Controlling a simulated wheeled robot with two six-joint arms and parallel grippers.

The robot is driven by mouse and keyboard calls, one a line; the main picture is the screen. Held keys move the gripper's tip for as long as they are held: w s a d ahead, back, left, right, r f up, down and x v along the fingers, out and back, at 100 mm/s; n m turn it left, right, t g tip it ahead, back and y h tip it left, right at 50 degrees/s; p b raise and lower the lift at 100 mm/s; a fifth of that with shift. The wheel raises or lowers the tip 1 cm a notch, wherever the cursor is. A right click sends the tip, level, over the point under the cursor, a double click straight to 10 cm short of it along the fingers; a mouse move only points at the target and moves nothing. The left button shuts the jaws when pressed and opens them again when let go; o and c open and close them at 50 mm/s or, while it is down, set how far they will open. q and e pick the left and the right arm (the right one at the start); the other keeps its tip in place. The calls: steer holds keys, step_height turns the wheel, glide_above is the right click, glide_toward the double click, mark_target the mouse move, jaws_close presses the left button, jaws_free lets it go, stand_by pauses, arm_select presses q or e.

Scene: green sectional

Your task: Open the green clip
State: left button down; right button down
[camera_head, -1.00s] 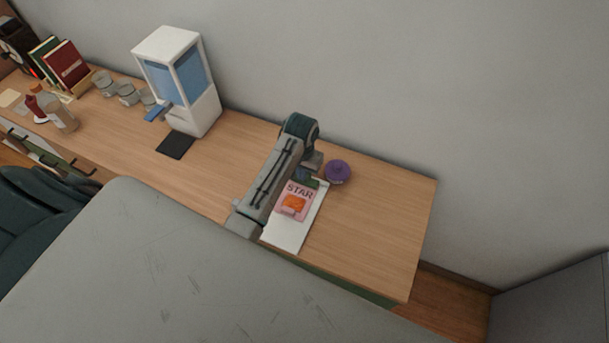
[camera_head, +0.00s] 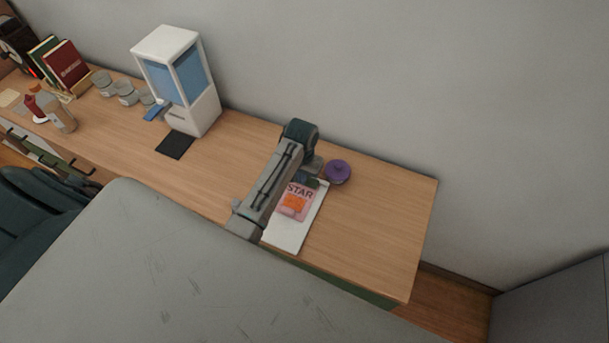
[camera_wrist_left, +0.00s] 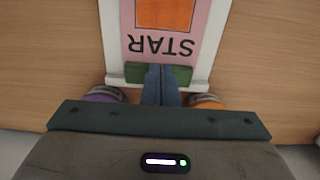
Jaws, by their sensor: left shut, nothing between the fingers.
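The green clip (camera_wrist_left: 181,75) runs across the end of a white clipboard (camera_wrist_left: 210,45) that holds a pink sheet marked STAR (camera_wrist_left: 205,18). In the left wrist view my left gripper (camera_wrist_left: 161,70) is shut and empty, its blue-grey fingers together over the middle of the clip and hiding that part. I cannot tell whether the fingers touch the clip. In the head view the clipboard (camera_head: 287,234) lies on the desk, and the clip (camera_head: 313,183) is partly hidden by my left arm and gripper. My right gripper is not in view.
A purple round object (camera_head: 338,172) stands beside the clip, and an orange one (camera_wrist_left: 207,102) is on the other side in the wrist view. A white and blue dispenser (camera_head: 205,112) stands further left. The desk's right end (camera_head: 385,220) is clear.

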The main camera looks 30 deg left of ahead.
arm_select(q)
steer(key=shift+w, duration=0.35)
steer(key=shift+w, duration=0.3)
steer(key=shift+w+r, duration=0.1)
steer(key=shift+w, duration=0.45)
steer(key=shift+s+r+p, duration=0.5)
steer(key=shift+s+p, duration=0.2)
steer(key=shift+s, duration=0.2)
steer(key=shift+r, duration=2.9)
